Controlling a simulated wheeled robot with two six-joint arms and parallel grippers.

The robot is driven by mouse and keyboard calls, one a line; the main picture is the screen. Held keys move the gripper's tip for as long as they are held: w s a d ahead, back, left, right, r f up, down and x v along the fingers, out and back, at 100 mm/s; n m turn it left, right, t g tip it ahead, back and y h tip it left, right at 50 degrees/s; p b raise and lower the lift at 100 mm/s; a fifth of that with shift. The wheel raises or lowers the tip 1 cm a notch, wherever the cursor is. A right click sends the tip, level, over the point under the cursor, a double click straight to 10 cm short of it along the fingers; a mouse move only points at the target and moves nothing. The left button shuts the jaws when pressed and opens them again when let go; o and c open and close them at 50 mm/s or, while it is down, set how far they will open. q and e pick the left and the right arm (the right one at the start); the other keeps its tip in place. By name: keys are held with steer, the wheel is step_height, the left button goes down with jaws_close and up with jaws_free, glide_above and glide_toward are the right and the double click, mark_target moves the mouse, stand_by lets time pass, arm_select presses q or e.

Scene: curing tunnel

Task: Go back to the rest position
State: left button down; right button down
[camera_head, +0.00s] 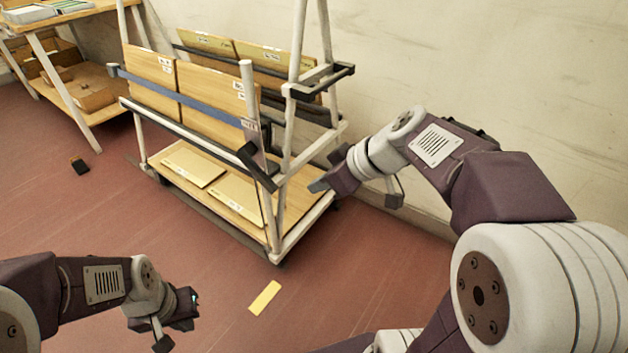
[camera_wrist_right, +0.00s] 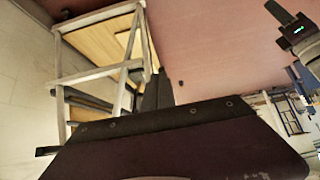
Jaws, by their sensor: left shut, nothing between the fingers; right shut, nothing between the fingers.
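My left gripper (camera_head: 188,306) is at the lower left of the head view, over the red floor, shut and empty. My right gripper (camera_head: 320,186) is near the right end of the white-framed rack cart (camera_head: 303,226), shut and empty. From the head view I cannot tell whether it touches the cart's frame. In the right wrist view the dark gripper body fills the bottom, and the cart's frame (camera_wrist_right: 98,73) stands beyond it at the left. My left gripper also shows at the right edge of that view (camera_wrist_right: 283,14).
The cart carries upright wooden panels (camera_head: 212,101) and flat boards (camera_head: 194,166) on its lower deck. A wooden workbench (camera_head: 72,100) stands at the upper left. A small dark object (camera_head: 80,165) and a yellow floor mark (camera_head: 264,297) are on the open red floor. A wall runs behind the cart.

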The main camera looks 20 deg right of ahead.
stand_by(0.7)
steer(key=s+a+f+n+g+p, duration=0.1)
steer(key=s+a+f+g, duration=0.35)
steer(key=f, duration=0.35)
steer(key=s+d+f+m+h, duration=0.5)
steer(key=s+d+f+m, duration=0.25)
steer(key=f, duration=0.35)
step_height(320, 180, up, 38)
steer(key=m+p, duration=0.1)
steer(key=p, duration=3.7)
steer(key=shift+a+r+g, duration=0.15)
steer(key=shift+a+g, duration=0.2)
